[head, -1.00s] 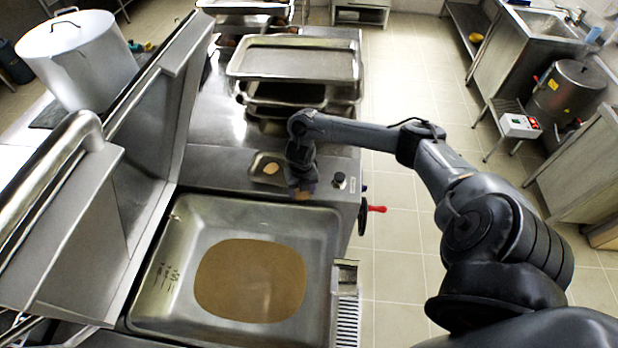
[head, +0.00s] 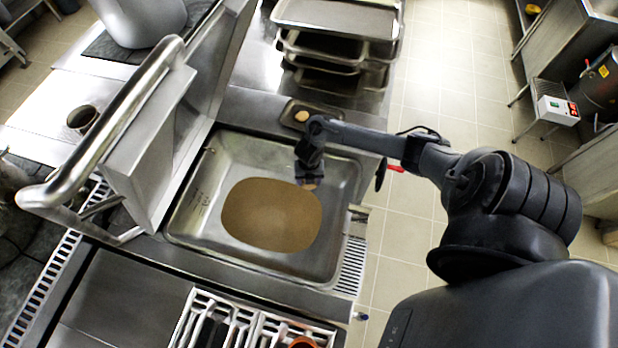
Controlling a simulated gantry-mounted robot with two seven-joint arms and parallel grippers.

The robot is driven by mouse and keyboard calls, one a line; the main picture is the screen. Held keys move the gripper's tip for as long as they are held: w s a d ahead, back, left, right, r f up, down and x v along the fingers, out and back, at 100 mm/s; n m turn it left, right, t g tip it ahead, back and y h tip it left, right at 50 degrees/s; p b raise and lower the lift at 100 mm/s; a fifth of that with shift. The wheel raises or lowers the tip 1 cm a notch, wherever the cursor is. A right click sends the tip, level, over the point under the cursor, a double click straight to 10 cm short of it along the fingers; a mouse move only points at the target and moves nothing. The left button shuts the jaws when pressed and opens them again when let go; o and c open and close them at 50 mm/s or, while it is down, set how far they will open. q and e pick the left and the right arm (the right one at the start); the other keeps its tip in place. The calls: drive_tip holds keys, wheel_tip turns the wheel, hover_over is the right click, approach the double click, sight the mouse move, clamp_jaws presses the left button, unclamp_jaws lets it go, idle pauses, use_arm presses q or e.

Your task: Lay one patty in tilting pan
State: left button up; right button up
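The tilting pan (head: 220,160) is a wide steel basin with a rounded brown patch (head: 270,215) on its floor. My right gripper (head: 309,181) points down over the pan's right part, near the upper right edge of the brown patch. A small tan patty (head: 311,186) shows at its fingertips and looks held; the fingers themselves are too small and dark to make out clearly. Another round patty (head: 301,116) lies in a small tray (head: 289,119) on the counter behind the pan. My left gripper is not in view.
The pan's raised lid and thick handle (head: 110,110) stand on the left. Stacked steel trays (head: 335,18) are behind the pan. A red-handled part (head: 395,169) sticks out at the right. A grated rack (head: 240,325) is in front. The space above the pan is otherwise open.

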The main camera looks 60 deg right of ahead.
use_arm(q)
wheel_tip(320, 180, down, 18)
drive_tip(key=b, duration=1.7)
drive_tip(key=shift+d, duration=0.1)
use_arm(e)
wheel_tip(320, 180, down, 21)
drive_tip(key=shift+r, duration=0.15)
use_arm(q)
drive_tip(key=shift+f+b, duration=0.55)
drive_tip(key=shift+b, duration=0.05)
use_arm(e)
drive_tip(key=shift+f, duration=0.6)
drive_tip(key=o, duration=1.1)
